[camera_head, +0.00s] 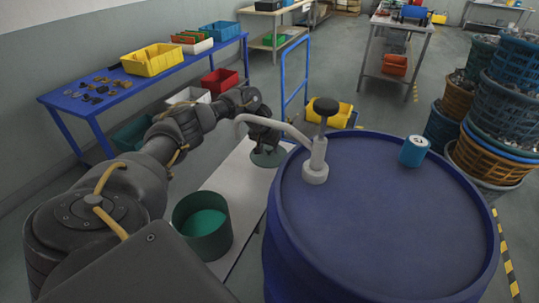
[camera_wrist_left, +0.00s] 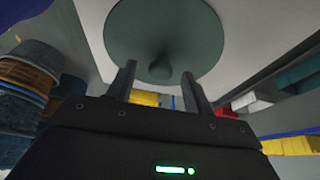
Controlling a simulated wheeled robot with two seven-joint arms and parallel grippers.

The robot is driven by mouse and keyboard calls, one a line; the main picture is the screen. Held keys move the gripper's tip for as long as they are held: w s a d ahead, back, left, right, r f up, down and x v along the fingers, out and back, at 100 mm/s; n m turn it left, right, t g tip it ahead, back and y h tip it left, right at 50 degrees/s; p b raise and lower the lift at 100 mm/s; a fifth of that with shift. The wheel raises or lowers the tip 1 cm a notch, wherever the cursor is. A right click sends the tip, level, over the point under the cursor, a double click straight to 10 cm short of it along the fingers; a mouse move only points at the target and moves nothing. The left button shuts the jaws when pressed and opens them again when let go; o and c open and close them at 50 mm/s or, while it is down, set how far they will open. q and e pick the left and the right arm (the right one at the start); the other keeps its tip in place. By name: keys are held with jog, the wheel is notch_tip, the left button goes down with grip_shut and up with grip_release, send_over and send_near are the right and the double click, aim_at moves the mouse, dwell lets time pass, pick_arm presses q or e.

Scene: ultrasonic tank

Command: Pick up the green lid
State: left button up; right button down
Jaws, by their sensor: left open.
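The green lid (camera_head: 268,158), a dark grey-green disc, lies on the white bench behind the pump spout in the head view. In the left wrist view the lid (camera_wrist_left: 190,30) fills the top middle, with a round knob (camera_wrist_left: 160,70) at its centre. My left gripper (camera_head: 262,138) is over the lid. In the left wrist view my open left gripper (camera_wrist_left: 159,68) has one finger on each side of the knob in the picture; whether the fingers touch it I cannot tell. My right gripper is not in view.
An open green round tank (camera_head: 182,235) with green liquid stands on the white bench (camera_head: 238,185). A large blue drum (camera_head: 400,215) with a pump (camera_head: 316,165) and a blue can (camera_head: 414,151) stands close on the right. A blue cart frame (camera_head: 283,80) is behind.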

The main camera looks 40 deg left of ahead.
pick_arm(q)
jog(key=shift+w+f, duration=0.15)
jog(key=shift+f, duration=0.25)
jog(key=shift+r, duration=0.1)
grip_shut()
